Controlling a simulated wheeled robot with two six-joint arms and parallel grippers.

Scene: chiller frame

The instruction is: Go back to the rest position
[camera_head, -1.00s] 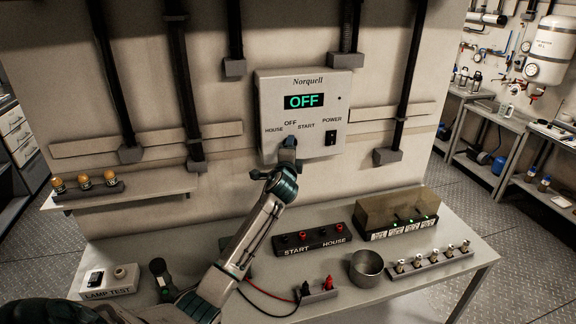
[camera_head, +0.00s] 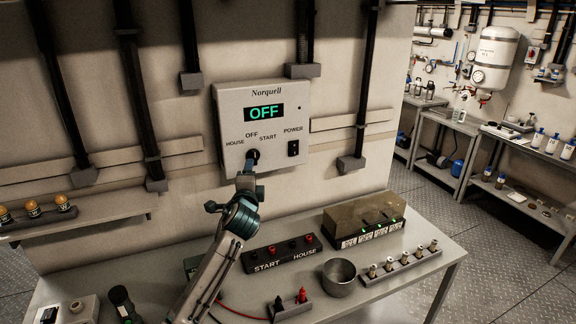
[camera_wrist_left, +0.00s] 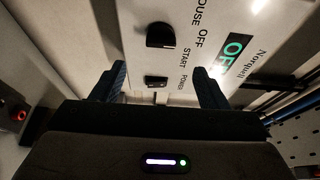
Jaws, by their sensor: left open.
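The Norquell control box (camera_head: 230,110) is on the wall, and its display (camera_head: 263,113) reads OFF in green. Its dark selector knob (camera_head: 252,156) sits below the OFF label, between HOUSE and START. A black POWER switch (camera_head: 293,148) is to its right. My left gripper (camera_head: 246,178) is just below and in front of the knob. In the left wrist view the open fingers (camera_wrist_left: 160,86) are empty, with the knob (camera_wrist_left: 160,36) and POWER switch (camera_wrist_left: 156,81) beyond, apart from them. My right gripper is not in view.
A bench (camera_head: 413,285) below holds the START/HOUSE block (camera_head: 284,253), a clear-covered box (camera_head: 364,222), a metal cup (camera_head: 340,278), a rack of several plugs (camera_head: 401,264) and a terminal block with red lead (camera_head: 290,308). A shelf (camera_head: 110,208) with amber lamps is at left.

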